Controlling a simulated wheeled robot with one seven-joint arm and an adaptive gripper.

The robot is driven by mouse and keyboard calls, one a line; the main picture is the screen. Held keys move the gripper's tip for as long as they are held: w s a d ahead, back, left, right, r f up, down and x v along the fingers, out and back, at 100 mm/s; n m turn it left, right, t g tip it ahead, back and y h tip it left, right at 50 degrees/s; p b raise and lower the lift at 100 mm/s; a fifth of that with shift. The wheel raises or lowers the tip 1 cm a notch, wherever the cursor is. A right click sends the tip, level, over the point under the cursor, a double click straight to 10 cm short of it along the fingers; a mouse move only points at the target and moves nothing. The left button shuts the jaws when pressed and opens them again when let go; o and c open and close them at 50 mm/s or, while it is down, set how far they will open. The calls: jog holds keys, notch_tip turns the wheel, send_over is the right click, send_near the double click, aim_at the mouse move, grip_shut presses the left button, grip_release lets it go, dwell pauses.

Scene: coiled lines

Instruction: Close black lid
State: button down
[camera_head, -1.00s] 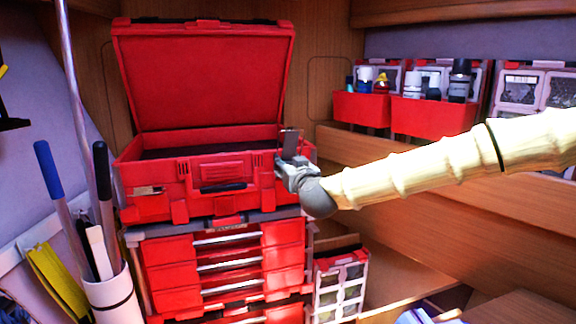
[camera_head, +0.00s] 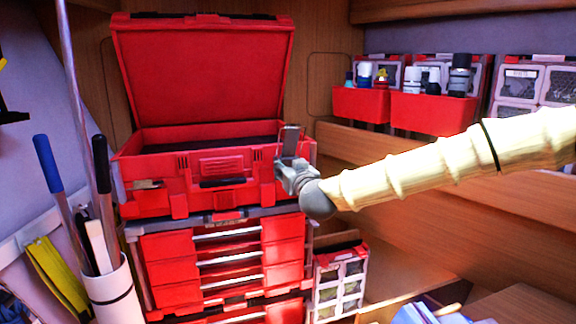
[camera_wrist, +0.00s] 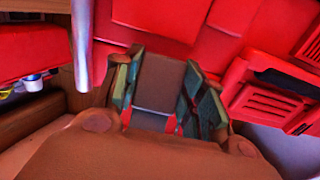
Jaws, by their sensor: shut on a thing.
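The open lid (camera_head: 205,70) stands upright at the back of the red toolbox (camera_head: 240,165); it looks red with a dark top edge, not black. My gripper (camera_head: 289,152) is at the toolbox's front right corner, well below and in front of the lid and apart from it. A grey flat piece (camera_head: 290,138) stands up between its fingers; it also shows in the wrist view (camera_wrist: 158,82), and the fingers are shut on it. I cannot tell whether it is a latch of the box. The wrist view shows red surfaces close beyond the fingers (camera_wrist: 160,85).
The toolbox sits on a stack of red drawers (camera_head: 225,260). Tools stand in a white holder (camera_head: 110,295) at left. Red bins (camera_head: 435,108) with bottles sit on a shelf at right. A small organiser case (camera_head: 340,280) stands beside the drawers.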

jog(key=shift+f, duration=0.65)
jog(key=c, duration=1.3)
grip_release()
jog(key=o, duration=0.3)
jog(key=shift+o, duration=0.7)
jog(key=shift+w+a, duration=0.3)
jog(key=shift+w, duration=0.15)
jog(key=shift+s+a+r, duration=0.15)
jog(key=shift+a+r, duration=0.1)
jog(key=v, duration=1.1)
jog(key=shift+s, duration=0.35)
